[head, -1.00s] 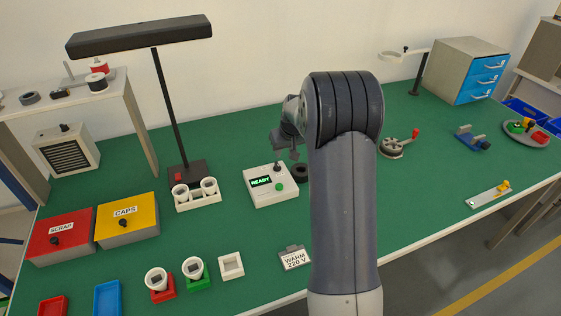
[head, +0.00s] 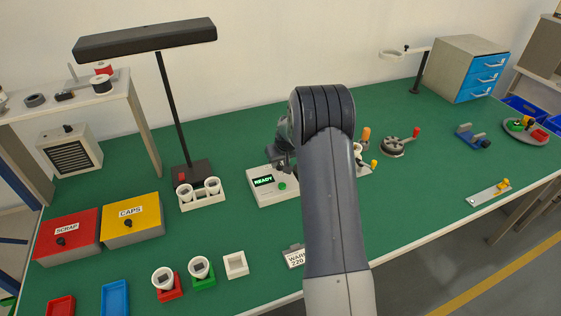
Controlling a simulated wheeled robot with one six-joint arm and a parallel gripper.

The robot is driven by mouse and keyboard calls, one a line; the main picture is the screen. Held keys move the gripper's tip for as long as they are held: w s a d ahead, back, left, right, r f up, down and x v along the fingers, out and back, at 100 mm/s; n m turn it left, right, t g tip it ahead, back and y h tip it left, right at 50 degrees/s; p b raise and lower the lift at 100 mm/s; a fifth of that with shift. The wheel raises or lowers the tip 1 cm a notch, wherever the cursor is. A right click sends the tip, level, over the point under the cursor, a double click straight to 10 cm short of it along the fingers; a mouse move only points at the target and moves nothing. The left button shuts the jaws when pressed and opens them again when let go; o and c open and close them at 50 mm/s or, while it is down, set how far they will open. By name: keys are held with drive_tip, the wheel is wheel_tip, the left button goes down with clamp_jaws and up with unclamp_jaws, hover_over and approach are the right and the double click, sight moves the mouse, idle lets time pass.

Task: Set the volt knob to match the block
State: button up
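The white tester box (head: 262,199) stands mid-table, with a lit display reading READY (head: 263,181) and a green button (head: 282,185). The volt knob cannot be made out; my gripper and arm cover the back right part of the box. My gripper (head: 283,165) points down over that part, small and dark, and whether its fingers are open or shut does not show. The block, a grey-white sign (head: 294,257), stands near the front edge. My forearm covers its right side, and WARM and 220 can be read on it.
A white two-cup holder (head: 202,201) and black lamp (head: 180,120) stand left of the box. Cups on red (head: 170,293) and green (head: 204,283) bases and an empty white square holder (head: 235,264) sit in front. Items with orange and yellow tops show partly behind my arm.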

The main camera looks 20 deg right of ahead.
clamp_jaws()
drive_tip(key=shift+m, duration=0.3)
drive_tip(key=shift+a+f+m+h+b, duration=0.15)
drive_tip(key=shift+m+h+b, duration=0.45)
drive_tip(key=shift+m+b, duration=0.55)
drive_tip(key=m+h+b, duration=0.1)
drive_tip(key=m+b, duration=0.2)
drive_tip(key=shift+w+f+m+g, duration=0.1)
drive_tip(key=shift+m+g, duration=0.25)
drive_tip(key=shift+g, duration=0.05)
drive_tip(key=m+h+b, duration=0.1)
drive_tip(key=m+b, duration=0.1)
drive_tip(key=m+g+b, duration=0.1)
drive_tip(key=m, duration=0.2)
drive_tip(key=shift+w+a+h+b, duration=0.1)
drive_tip(key=shift+h+b, duration=0.25)
drive_tip(key=shift+h, duration=0.05)
drive_tip(key=m+g, duration=0.1)
drive_tip(key=m, duration=0.3)
drive_tip(key=m+g, duration=0.1)
drive_tip(key=m, duration=0.1)
drive_tip(key=shift+w+r+g+h, duration=0.15)
drive_tip(key=shift+r+g+h, duration=0.15)
drive_tip(key=m+g+p, duration=0.1)
drive_tip(key=m, duration=0.2)
drive_tip(key=shift+p, duration=0.3)
drive_tip(key=shift+w+m+g+y+p, duration=0.1)
drive_tip(key=shift+m+g+y+p, duration=0.45)
drive_tip(key=shift+m, duration=1.15)
